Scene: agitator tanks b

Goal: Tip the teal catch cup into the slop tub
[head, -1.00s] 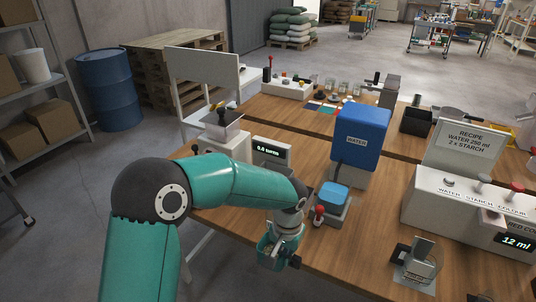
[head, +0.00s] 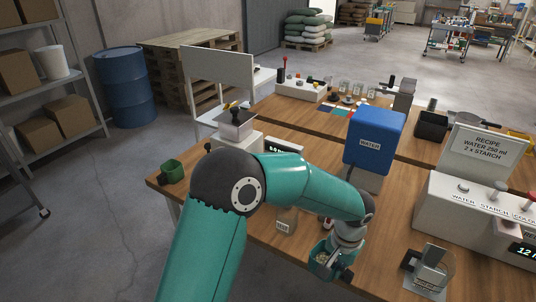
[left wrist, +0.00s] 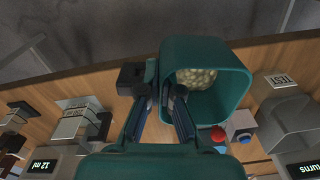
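The teal catch cup (head: 319,258) is at my left gripper (head: 338,262), just off the table's front edge. In the left wrist view the cup (left wrist: 240,62) opens toward the camera, with pale yellowish granules inside. My left gripper's dark fingers (left wrist: 162,90) are at the cup's near side and appear shut on it; the exact contact is partly hidden. My right gripper is not in view. No tub labelled slop shows. A small dark green open container (head: 173,171) stands at the table's left corner; I cannot tell whether it is the slop tub.
A blue water tank (head: 372,140) stands behind my left arm. A grey stand (head: 430,265) and a white dispenser with a recipe card (head: 482,146) are at right. Floor is clear left of the table.

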